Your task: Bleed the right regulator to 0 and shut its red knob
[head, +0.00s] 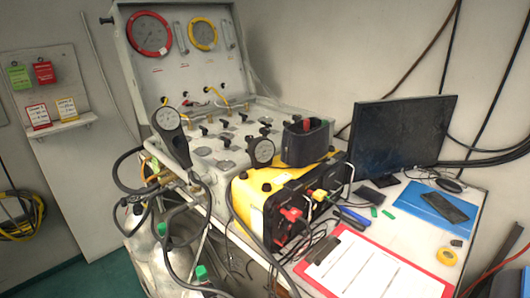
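The air panel (200,68) is a pale open case with a red-ringed gauge (150,35) and a yellow-ringed gauge (203,34) on its upright back. Several small black knobs stand on its sloping deck. A small round gauge (166,118) with a black body is at the deck's left front corner, and another small gauge (262,151) is at its right front. The needles are too small to read. I cannot tell which part is the right regulator's red knob. A small red piece (306,125) shows at the black box. Neither gripper is in view.
A yellow and black unit (261,198) with red and yellow connectors stands before the panel. Hoses and green-capped bottles (201,272) crowd the left front. A black monitor (402,136), red clipboard (313,277) and blue folder (426,205) are on the right of the table.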

